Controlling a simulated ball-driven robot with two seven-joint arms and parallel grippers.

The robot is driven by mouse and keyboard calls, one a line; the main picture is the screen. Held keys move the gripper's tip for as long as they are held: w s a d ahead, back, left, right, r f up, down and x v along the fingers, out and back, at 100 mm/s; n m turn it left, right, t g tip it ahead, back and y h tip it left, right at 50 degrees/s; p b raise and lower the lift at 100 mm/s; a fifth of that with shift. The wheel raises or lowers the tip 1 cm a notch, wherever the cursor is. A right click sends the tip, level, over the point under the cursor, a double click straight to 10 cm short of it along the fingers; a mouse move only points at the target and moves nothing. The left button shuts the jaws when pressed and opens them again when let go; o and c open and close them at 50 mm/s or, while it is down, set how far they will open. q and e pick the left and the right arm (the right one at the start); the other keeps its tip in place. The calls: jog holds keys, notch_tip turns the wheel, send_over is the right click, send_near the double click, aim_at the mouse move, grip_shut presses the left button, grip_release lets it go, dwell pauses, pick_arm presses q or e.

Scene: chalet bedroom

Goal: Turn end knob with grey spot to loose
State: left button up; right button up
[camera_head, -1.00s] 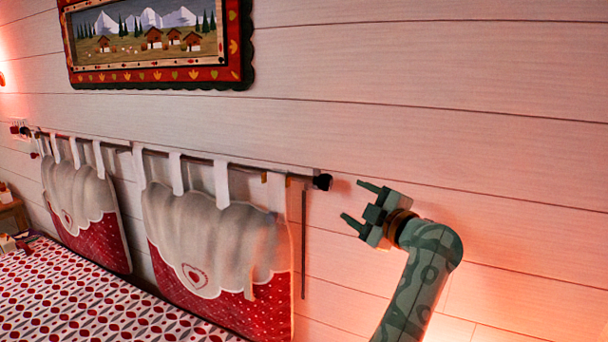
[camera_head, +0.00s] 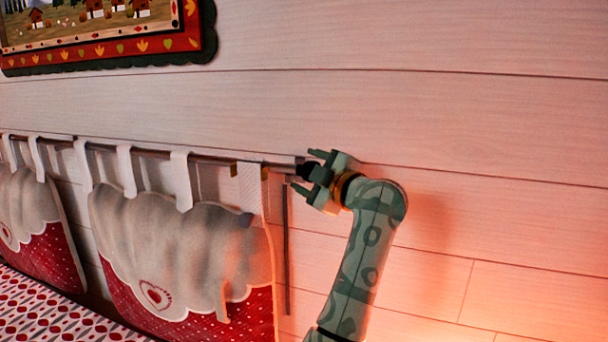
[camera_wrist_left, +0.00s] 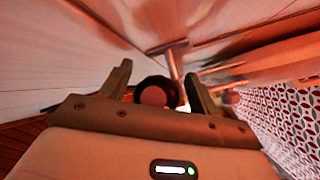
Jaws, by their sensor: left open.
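The dark end knob (camera_head: 307,170) sits at the right end of the curtain-style rod (camera_head: 212,160) on the wall. My left gripper (camera_head: 303,170) is open, with one finger above the knob and one below it. In the left wrist view the knob (camera_wrist_left: 154,95) shows as a dark ring around a pinkish-grey round face, between the two open fingers. I cannot tell whether the fingers touch it. The knob's turn position cannot be read. My right gripper is in neither view.
Grey-and-red cushions (camera_head: 180,250) hang by white straps from the rod, left of my gripper. A thin dark rod (camera_head: 286,250) hangs just below the knob. A framed picture (camera_head: 110,45) is above. A red-patterned bed (camera_head: 60,310) lies lower left. The wall at right is clear.

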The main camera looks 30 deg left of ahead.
pick_arm(q)
jog(key=shift+s+d+r, duration=0.1)
jog(key=shift+r, duration=0.05)
jog(key=shift+c, duration=0.2)
jog(key=c, duration=0.9)
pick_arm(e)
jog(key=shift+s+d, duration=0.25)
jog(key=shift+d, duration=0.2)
pick_arm(q)
jog(key=shift+n+y, duration=0.3)
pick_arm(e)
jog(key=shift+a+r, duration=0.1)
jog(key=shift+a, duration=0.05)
pick_arm(q)
jog(key=shift+r+n+t+y, duration=0.1)
jog(key=shift+n+t+y, duration=0.25)
jog(key=shift+n, duration=0.55)
jog(key=n+y, duration=0.2)
jog(key=shift+n, duration=0.3)
jog(key=shift+r+n+y+b, duration=0.1)
jog(key=shift+n+y+b, duration=0.35)
jog(key=shift+n, duration=0.35)
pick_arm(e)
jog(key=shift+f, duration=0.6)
pick_arm(q)
jog(key=shift+r+g, duration=0.1)
jog(key=shift+g, duration=0.45)
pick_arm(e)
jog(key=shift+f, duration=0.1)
